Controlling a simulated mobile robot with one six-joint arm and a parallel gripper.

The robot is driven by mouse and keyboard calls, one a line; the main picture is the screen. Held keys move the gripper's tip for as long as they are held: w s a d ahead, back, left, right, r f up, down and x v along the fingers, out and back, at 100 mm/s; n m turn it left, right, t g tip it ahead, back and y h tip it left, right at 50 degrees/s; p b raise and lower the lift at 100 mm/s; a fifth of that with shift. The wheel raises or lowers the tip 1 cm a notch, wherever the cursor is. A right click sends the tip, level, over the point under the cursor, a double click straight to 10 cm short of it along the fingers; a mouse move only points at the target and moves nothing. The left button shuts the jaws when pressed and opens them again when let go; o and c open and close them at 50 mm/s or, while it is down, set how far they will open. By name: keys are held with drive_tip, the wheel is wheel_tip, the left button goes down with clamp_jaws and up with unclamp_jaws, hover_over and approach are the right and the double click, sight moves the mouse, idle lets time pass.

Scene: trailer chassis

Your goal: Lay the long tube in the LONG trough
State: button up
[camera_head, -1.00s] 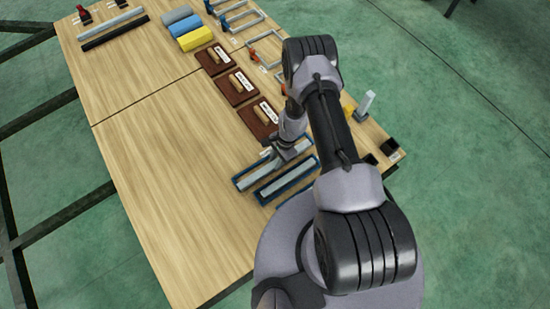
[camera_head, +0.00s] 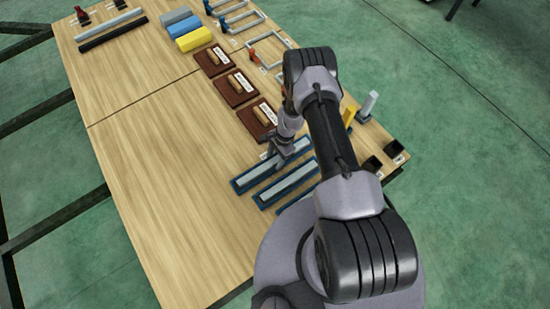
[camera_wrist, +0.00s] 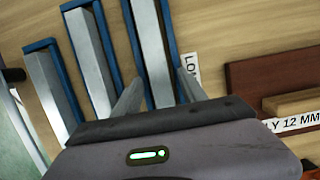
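The long grey tube (camera_head: 268,170) lies lengthwise between the blue walls of the LONG trough (camera_head: 238,185), the uppermost of the blue troughs on the bench. In the wrist view the tube (camera_wrist: 148,40) runs between blue walls, beside a partly hidden label (camera_wrist: 191,66) reading "LON".
Two more blue troughs with grey tubes lie alongside: a middle one (camera_wrist: 92,60) and a shorter one (camera_wrist: 50,88). Brown boards with wooden handles (camera_head: 258,118) sit just beyond my gripper. Black square holders (camera_head: 395,149) stand at the right edge. The bench's left side (camera_head: 160,170) is bare.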

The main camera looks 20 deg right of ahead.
drive_tip(key=shift+r, duration=0.1)
drive_tip(key=w+r+n+t+p, duration=0.1)
drive_tip(key=w+r+n+p, duration=0.15)
drive_tip(key=r, duration=1.65)
drive_tip(key=w+r+n+t+p, duration=0.1)
drive_tip(key=w+r+p, duration=0.2)
drive_tip(key=r, duration=1.7)
drive_tip(key=s+a+r+n+t, duration=0.1)
drive_tip(key=s+r+n, duration=0.1)
drive_tip(key=s+r, duration=0.5)
drive_tip(key=s+a+r+n+t, duration=0.2)
drive_tip(key=s+r, duration=0.1)
drive_tip(key=r, duration=0.9)
drive_tip(key=s+r+n+t, duration=0.1)
drive_tip(key=s+r, duration=0.2)
drive_tip(key=s, duration=0.4)
drive_tip(key=s+r+n, duration=0.1)
drive_tip(key=s+r, duration=0.1)
drive_tip(key=s, duration=0.5)
drive_tip(key=shift+s+a+r+t+h, duration=0.25)
drive_tip(key=shift+a+r+t+h, duration=0.15)
drive_tip(key=shift+a, duration=0.05)
